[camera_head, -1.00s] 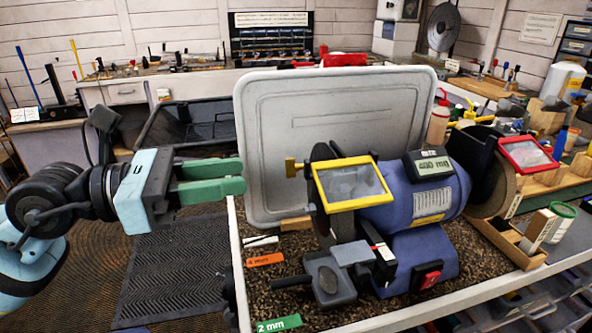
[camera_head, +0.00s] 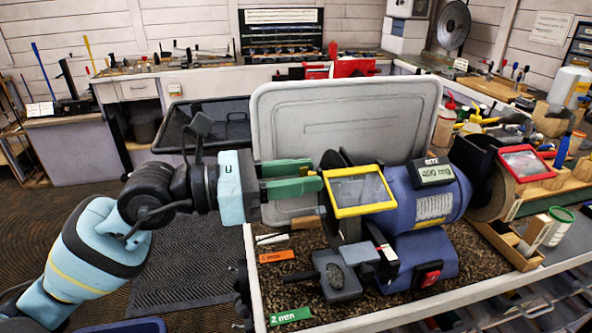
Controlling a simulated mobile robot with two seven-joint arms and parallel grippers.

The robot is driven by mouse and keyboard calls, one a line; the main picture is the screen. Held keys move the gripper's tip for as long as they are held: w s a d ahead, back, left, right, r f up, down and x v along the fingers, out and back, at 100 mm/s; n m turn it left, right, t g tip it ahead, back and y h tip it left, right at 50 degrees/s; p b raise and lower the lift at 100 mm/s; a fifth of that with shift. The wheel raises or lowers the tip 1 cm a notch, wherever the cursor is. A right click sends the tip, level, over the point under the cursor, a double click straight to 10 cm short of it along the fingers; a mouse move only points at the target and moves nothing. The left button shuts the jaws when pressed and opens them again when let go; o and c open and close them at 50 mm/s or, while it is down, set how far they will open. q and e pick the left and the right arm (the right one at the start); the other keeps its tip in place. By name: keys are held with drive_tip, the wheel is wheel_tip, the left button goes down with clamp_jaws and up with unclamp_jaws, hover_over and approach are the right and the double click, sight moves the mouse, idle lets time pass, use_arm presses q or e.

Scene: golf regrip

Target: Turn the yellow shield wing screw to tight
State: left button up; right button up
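The bench grinder (camera_head: 418,200) stands on the tray-like bench top, with a yellow-framed clear shield (camera_head: 360,191) over its left wheel. The yellow wing screw sits at the shield's left side; it is largely or wholly hidden at my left fingertips now. My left gripper (camera_head: 316,178) comes in level from the left. My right gripper is not in view.
A grey upright lid (camera_head: 345,115) stands close behind the gripper. A tool rest block (camera_head: 336,275) lies below the shield. An orange tag (camera_head: 277,257) and a green "2 mm" tag (camera_head: 290,316) lie on the bench. A red-framed shield (camera_head: 527,163) covers the right wheel.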

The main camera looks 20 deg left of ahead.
use_arm(q)
drive_tip(key=shift+d, duration=0.1)
drive_tip(key=shift+c, duration=0.4)
drive_tip(key=c, duration=0.5)
clamp_jaws()
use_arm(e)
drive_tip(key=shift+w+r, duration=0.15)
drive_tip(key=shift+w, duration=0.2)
